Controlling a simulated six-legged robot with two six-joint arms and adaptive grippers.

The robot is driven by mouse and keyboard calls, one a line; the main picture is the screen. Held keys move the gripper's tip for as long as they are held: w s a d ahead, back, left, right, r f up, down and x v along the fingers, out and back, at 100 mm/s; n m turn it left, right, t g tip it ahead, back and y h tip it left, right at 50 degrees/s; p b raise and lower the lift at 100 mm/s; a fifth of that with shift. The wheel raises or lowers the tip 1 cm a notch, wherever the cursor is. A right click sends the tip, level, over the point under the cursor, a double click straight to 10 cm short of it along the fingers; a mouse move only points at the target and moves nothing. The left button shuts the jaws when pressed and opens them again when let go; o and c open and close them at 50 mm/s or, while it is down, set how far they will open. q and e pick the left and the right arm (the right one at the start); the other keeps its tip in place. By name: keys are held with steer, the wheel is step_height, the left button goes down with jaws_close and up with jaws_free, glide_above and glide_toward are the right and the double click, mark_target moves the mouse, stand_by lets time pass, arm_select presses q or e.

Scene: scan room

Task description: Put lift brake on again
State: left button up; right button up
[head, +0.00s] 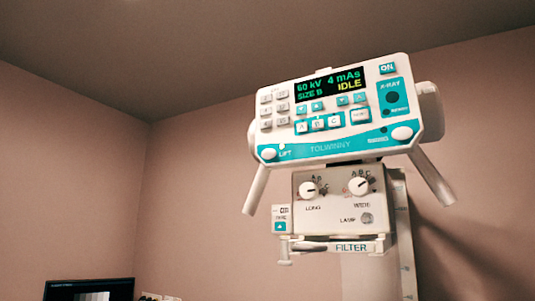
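The X-ray head's white and teal control panel (330,146) hangs high, right of the middle, and looks tilted in the picture. The word LIFT is printed at its lower left corner, beside a white oval knob (269,154). A similar white knob (402,133) sits at the lower right corner; its label is too small to read. I cannot tell from the knob whether the lift brake is on or off. Neither of my grippers shows in the head view, and nothing touches the panel.
The display (330,85) reads 60 kV, 4 mAs, SIZE B, IDLE. Two handles (256,190) (432,178) slant down from the panel's sides. Below is a box (330,208) with LONG and WIDE dials and a FILTER slot. A monitor (62,289) stands lower left.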

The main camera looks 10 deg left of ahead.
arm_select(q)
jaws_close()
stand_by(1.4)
